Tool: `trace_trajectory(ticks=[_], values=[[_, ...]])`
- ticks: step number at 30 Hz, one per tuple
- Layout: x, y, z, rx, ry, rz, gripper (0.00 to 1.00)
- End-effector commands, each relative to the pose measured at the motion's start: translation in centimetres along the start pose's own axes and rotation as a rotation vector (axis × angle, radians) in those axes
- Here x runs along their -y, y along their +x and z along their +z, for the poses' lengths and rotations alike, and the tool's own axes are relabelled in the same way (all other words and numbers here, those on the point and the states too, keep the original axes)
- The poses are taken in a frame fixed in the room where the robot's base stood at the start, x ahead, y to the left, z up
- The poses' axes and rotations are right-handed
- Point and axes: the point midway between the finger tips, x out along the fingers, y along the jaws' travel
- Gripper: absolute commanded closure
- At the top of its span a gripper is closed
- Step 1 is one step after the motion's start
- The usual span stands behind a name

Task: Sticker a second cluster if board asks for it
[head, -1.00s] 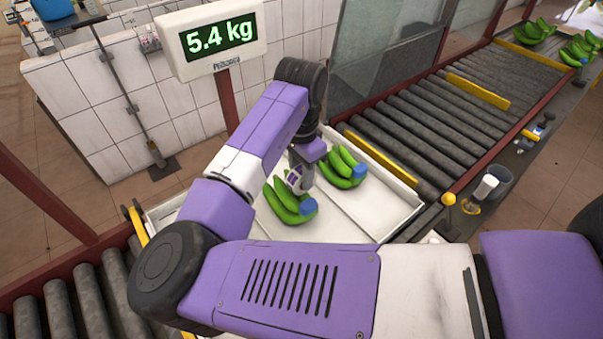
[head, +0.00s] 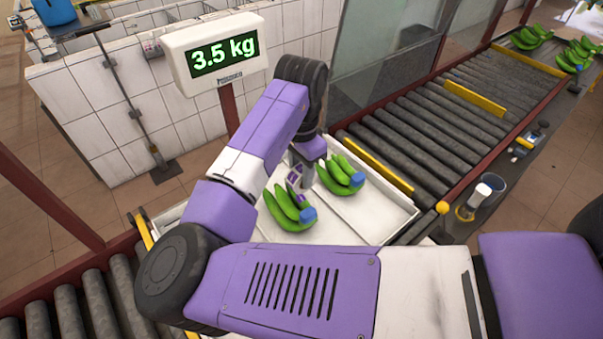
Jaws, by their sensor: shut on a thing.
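Two green banana clusters lie in a white tray (head: 341,224). The left cluster (head: 287,212) and the right cluster (head: 338,177) each have a blue patch at their right end. My gripper (head: 297,187) points down at the upper edge of the left cluster. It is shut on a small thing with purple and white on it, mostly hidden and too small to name. I cannot tell whether it touches the bananas. No sticker can be made out on either cluster.
A roller conveyor (head: 440,130) with yellow bars runs to the upper right, where more green clusters (head: 532,38) lie. A side ledge holds a grey cup (head: 487,196) and small items. My arm crosses in front of the tray. A tiled wall stands behind.

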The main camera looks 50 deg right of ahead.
Motion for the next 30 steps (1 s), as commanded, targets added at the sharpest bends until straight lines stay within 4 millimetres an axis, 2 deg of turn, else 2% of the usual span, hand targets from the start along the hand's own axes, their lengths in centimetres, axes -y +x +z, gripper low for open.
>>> trace_trajectory(ticks=[1, 6, 15, 30], values=[[0.0, -0.9, 0.0, -0.001, 0.0, 0.0, 1.0], [0.0, -2.5, -0.1, -0.002, 0.0, 0.0, 1.0], [0.0, -4.4, 0.0, -0.001, 0.001, -0.001, 1.0], [0.0, -4.8, 0.0, -0.001, 0.0, -0.001, 1.0]])
